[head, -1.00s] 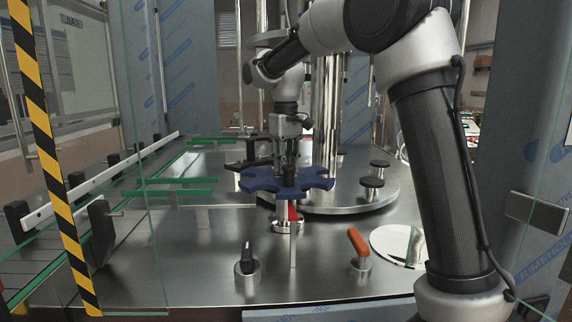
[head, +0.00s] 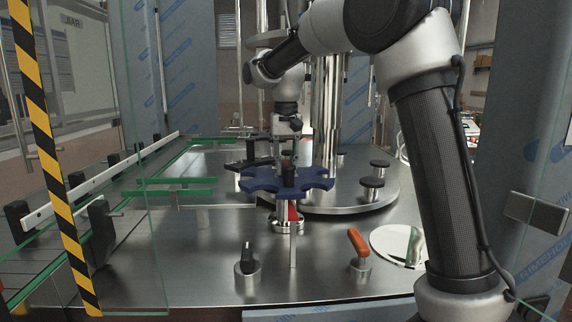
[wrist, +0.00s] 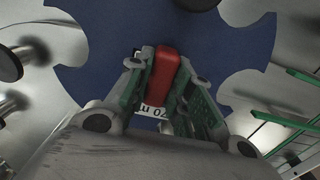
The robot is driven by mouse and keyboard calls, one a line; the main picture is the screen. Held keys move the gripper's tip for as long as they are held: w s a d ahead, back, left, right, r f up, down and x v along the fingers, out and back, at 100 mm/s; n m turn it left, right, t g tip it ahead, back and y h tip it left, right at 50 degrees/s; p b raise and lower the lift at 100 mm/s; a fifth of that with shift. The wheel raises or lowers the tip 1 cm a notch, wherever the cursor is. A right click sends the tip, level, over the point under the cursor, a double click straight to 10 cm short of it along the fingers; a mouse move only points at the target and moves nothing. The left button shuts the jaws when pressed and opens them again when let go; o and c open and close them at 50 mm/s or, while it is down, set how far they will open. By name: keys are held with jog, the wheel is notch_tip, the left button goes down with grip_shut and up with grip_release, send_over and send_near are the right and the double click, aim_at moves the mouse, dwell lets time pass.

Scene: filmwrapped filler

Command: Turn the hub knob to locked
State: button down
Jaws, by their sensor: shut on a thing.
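The hub knob is a red bar (wrist: 165,75) on top of the blue star wheel (wrist: 110,40) in the wrist view. My gripper (wrist: 167,90) is shut on it, with a green-padded finger on each side. A white label (wrist: 152,111) with dark lettering shows partly beside the knob; its wording is cut off by the fingers. In the head view, my gripper (head: 288,163) points down at the middle of the blue star wheel (head: 262,183), and the knob there is too small and covered to make out.
A black knob (head: 247,255) and an orange handle (head: 358,243) stand on the steel deck in front. A steel turntable (head: 350,200) with black-topped posts lies behind right. Green guide rails (head: 180,183) run at left. A glass panel with a striped edge (head: 50,140) stands far left.

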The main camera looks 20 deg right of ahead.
aim_at(287, 162)
dwell(0.3)
jog(key=c, duration=1.3)
grip_release()
notch_tip(287, 162, up, 12)
jog(key=shift+d, duration=0.1)
jog(key=s+d+f+t, duration=0.15)
jog(key=s+d, duration=0.25)
jog(key=s, duration=0.4)
jog(key=s+d+f+n+t, duration=0.1)
jog(key=s+d+f, duration=0.25)
jog(key=s, duration=0.35)
jog(key=s+d+f+t, duration=0.1)
jog(key=s+d, duration=0.4)
jog(key=s, duration=0.3)
jog(key=shift+n+t, duration=0.45)
jog(key=shift+n, duration=0.15)
jog(key=s+f, duration=0.3)
jog(key=s+d+f, duration=0.1)
jog(key=s+f, duration=0.2)
jog(key=s+d+f, duration=0.1)
jog(key=s+f, duration=0.2)
jog(key=shift+d, duration=0.1)
